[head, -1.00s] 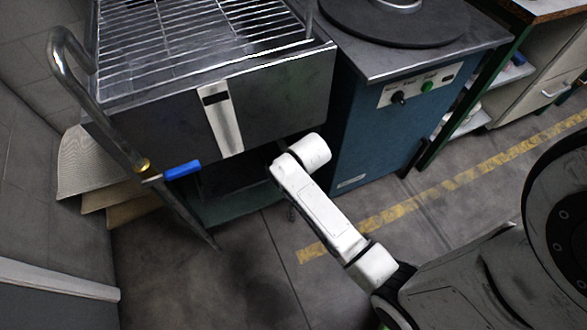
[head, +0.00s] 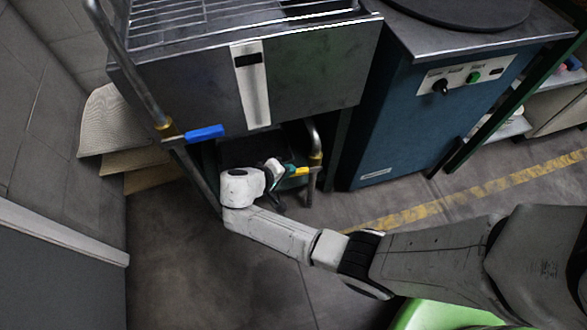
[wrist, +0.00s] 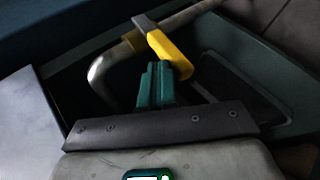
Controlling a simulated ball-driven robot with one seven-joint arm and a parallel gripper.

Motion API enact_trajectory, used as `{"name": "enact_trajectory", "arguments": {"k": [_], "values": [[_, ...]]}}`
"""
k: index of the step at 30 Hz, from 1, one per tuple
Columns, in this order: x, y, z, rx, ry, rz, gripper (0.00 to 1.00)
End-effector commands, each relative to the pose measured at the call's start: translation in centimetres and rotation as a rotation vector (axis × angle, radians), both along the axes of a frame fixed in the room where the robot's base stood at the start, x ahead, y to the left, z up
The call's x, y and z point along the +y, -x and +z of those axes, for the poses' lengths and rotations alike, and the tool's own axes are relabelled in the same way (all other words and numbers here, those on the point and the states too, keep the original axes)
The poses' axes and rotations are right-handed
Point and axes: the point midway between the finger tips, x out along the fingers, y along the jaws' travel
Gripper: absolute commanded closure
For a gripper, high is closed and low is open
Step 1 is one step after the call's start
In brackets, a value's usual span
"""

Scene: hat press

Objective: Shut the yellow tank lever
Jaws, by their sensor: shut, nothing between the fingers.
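The yellow lever (wrist: 168,55) is in the upper middle of the wrist view, on a bent metal pipe (wrist: 102,75). It slants from upper left to lower right. My gripper (wrist: 154,70) is shut and empty, its green fingertips close to the lever's lower part; I cannot tell whether they touch. In the head view the yellow lever (head: 301,171) is small, beside the pipe under the steel tank (head: 315,85), with my gripper (head: 288,170) at its left. My wrist hides part of that area.
A blue lever (head: 205,133) sits on another pipe (head: 130,70) at the left. A blue cabinet (head: 440,120) with knobs stands right of the tank. Brown and beige boards (head: 105,120) lean at the left wall.

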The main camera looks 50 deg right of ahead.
Motion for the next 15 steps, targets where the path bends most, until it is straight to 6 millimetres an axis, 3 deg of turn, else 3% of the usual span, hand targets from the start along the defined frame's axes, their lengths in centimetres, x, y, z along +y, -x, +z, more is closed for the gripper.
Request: {"name": "enact_trajectory", "arguments": {"k": [3, 15], "values": [[0.4, -0.2, -1.1, -0.002, -0.005, 0.001, 1.00], [0.8, -0.5, -2.4, -0.003, -0.009, 0.000, 1.00]]}}
